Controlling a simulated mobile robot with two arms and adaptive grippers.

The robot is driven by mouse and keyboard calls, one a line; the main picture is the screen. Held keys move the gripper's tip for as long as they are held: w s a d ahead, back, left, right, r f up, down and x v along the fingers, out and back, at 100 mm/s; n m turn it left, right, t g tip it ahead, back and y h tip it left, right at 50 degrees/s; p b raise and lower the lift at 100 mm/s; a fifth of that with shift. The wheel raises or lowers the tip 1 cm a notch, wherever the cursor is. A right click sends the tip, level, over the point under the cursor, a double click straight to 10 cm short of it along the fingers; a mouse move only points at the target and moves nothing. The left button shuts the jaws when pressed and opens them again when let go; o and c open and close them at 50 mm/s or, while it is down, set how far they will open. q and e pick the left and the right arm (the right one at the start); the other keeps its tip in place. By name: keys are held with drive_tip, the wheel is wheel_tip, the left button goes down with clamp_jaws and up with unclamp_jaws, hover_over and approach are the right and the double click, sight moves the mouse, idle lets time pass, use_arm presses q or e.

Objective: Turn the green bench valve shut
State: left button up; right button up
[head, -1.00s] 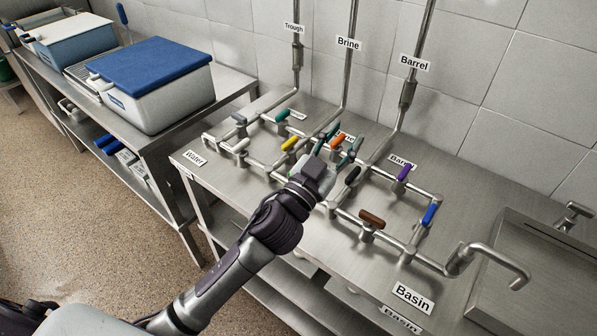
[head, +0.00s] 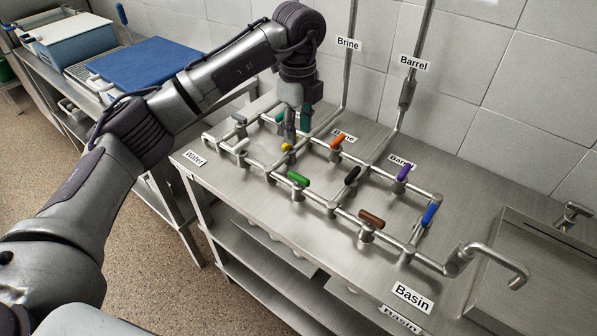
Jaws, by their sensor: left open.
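The green valve handle (head: 298,179) sits on the front pipe run of the bench, between the white and black handles. It appears roughly in line with that pipe, and nothing touches it. My left gripper (head: 291,140) is open and points down over the bench, up and to the left of the green handle in the picture. Its fingers are close to the yellow handle (head: 286,147) and partly cover it; I cannot tell whether they touch. My right gripper is out of view.
Other handles stand close by: white (head: 241,146), orange (head: 337,141), black (head: 352,175), purple (head: 403,172), brown (head: 371,219) and blue (head: 429,213). Vertical pipes rise along the wall. A sink (head: 545,265) is at the right. A blue-lidded bin (head: 150,72) is at the left.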

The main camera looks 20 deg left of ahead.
sight(299, 175)
use_arm(q)
wheel_tip(299, 175, down, 14)
drive_tip(key=p, duration=0.3)
drive_tip(key=shift+d+r, duration=0.1)
drive_tip(key=shift+r, duration=0.1)
drive_tip(key=shift+c, duration=0.4)
clamp_jaws()
